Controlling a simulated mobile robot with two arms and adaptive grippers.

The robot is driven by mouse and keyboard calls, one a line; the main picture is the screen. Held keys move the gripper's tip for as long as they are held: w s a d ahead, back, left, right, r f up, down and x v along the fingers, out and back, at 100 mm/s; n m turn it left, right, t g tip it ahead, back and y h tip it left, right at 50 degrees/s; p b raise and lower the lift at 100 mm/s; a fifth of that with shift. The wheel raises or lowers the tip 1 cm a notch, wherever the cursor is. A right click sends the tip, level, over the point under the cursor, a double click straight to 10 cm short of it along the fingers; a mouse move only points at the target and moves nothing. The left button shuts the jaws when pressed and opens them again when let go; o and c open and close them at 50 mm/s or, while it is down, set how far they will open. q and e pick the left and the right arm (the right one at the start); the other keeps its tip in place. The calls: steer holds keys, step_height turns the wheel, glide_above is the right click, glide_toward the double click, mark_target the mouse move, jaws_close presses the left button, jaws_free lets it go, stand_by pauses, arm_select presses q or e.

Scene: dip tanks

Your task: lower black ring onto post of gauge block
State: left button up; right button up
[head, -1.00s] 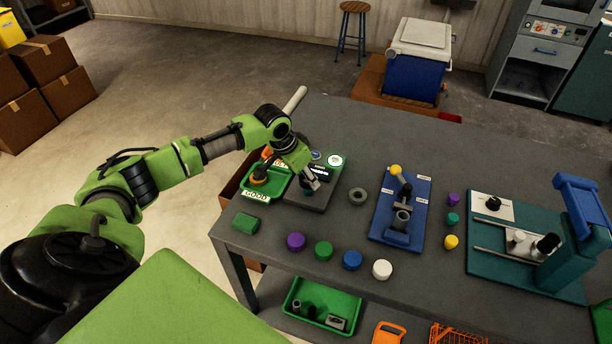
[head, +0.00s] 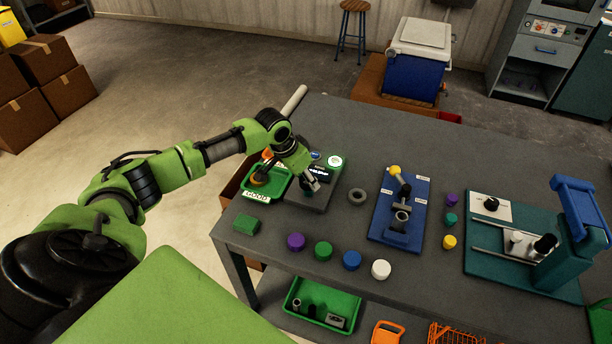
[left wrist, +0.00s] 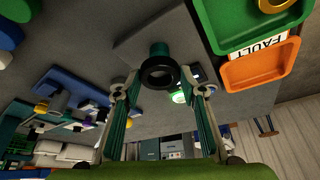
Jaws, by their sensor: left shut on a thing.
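The black ring (left wrist: 161,73) is between the fingertips of my left gripper (left wrist: 160,80) in the left wrist view, and the gripper is shut on it. In the head view my left gripper (head: 313,184) is low over the dark grey gauge block (head: 302,198) and hides the ring. A dark green upright cylinder (left wrist: 159,49), which looks like the post, shows right beside the ring in the wrist view. I cannot tell whether the ring is around it or only in front of it. My right gripper is not in view.
The green tray marked GOOD (head: 248,180) is close left of the gauge block. The orange FAULT tray (left wrist: 262,63) adjoins it. Several coloured caps stand along the front.

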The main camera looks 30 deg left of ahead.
arm_select(q)
steer(key=shift+f+b, duration=0.75)
steer(key=shift+f, duration=1.15)
stand_by(0.8)
stand_by(0.4)
steer(key=o, duration=1.3)
steer(key=o, duration=0.5)
steer(key=shift+r, duration=0.15)
